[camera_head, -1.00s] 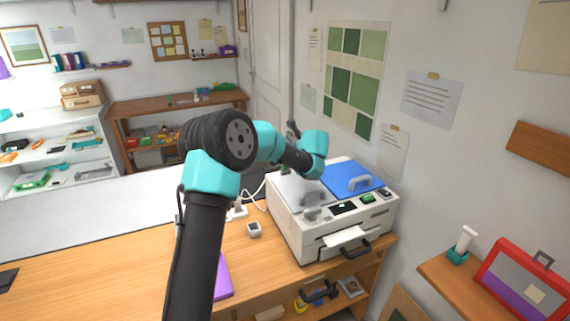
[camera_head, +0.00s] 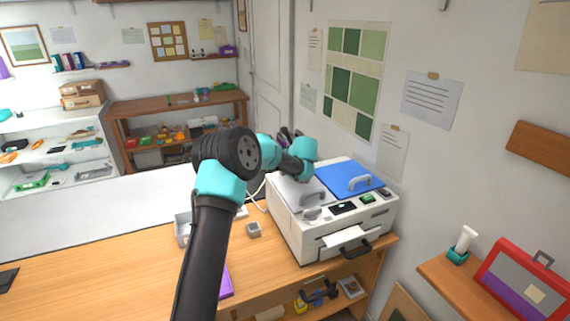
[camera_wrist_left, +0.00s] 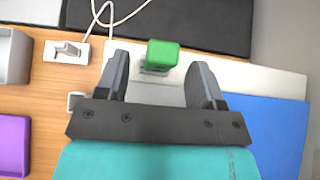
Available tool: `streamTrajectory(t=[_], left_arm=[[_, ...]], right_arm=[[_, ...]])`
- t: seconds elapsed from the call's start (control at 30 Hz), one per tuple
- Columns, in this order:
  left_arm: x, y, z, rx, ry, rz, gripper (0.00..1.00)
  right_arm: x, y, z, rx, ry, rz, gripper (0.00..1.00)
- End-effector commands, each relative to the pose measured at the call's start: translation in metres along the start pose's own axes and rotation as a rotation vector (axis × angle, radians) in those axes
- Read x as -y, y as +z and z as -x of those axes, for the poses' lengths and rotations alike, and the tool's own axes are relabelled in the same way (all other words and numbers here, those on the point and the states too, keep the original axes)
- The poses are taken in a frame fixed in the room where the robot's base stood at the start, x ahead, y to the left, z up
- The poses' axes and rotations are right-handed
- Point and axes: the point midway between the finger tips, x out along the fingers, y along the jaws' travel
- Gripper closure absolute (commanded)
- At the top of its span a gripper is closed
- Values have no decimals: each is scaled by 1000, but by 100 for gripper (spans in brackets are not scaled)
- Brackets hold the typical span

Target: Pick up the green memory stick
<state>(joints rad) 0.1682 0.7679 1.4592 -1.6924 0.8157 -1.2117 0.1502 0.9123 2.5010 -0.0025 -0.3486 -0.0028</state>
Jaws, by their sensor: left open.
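The green memory stick (camera_wrist_left: 163,53) shows in the left wrist view as a small green block with a grey end. It is at the white edge of the printer (camera_wrist_left: 268,81). My left gripper (camera_wrist_left: 159,63) is open, with the stick between the lines of its two fingers near the tips; I cannot tell the height gap. In the head view my left gripper (camera_head: 287,135) is partly visible behind my wrist, above the back left of the printer. My arm hides the stick there. My right gripper is not in view.
The printer carries a blue lid (camera_head: 348,176) with a handle. A white socket block (camera_wrist_left: 66,51) with a cable, a grey tray (camera_wrist_left: 12,58) and a purple item (camera_wrist_left: 13,143) lie to the left. A dark slab (camera_wrist_left: 165,22) lies beyond the stick. The wall stands right of the printer.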

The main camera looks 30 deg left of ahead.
Motion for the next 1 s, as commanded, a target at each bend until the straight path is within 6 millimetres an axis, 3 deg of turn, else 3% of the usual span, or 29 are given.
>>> streamTrajectory(t=[0.23, 0.73, 1.0], left_arm=[[0, 0, -31, 0, 1, 0, 38], [0, 0, -33, 0, 0, 0, 38], [0, 0, -33, 0, 0, 0, 62]], right_arm=[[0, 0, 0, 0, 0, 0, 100], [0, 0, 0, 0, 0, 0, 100], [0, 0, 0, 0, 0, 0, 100]])
